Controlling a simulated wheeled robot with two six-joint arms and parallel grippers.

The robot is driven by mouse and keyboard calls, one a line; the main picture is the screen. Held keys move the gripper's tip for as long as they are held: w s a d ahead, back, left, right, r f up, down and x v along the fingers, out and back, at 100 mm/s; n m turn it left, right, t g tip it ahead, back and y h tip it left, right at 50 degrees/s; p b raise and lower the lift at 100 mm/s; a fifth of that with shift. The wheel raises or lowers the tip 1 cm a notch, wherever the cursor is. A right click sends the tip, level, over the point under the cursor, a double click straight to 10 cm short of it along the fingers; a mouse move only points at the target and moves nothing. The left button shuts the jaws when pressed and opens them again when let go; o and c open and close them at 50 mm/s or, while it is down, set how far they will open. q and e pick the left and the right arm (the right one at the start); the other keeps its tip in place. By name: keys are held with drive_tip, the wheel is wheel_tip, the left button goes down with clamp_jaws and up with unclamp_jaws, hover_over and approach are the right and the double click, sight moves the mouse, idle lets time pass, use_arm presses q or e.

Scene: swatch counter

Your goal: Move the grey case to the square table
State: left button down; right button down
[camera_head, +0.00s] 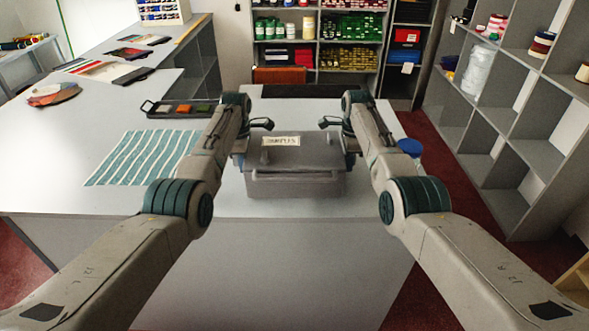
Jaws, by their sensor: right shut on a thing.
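The grey case (296,187) has a label on its lid and a handle bar along its front. It is level between my two arms, over the near part of the grey counter (230,207); I cannot tell whether it touches the top. My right gripper (350,160) is shut on the case's right side. My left gripper (240,160) is at its left side, its fingers mostly hidden, so its grip is unclear. I cannot pick out a square table for certain.
A striped teal cloth (145,158) and a dark tray (182,108) with coloured pieces lie left of the case. A blue round thing (410,147) shows beyond my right arm. Shelves (495,120) stand at the right, with red floor before them. Another table (25,62) is far left.

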use_arm(q)
drive_tip(key=shift+r, duration=0.15)
use_arm(e)
drive_tip(key=shift+w+r, duration=0.1)
drive_tip(key=shift+r, duration=0.05)
idle(0.7)
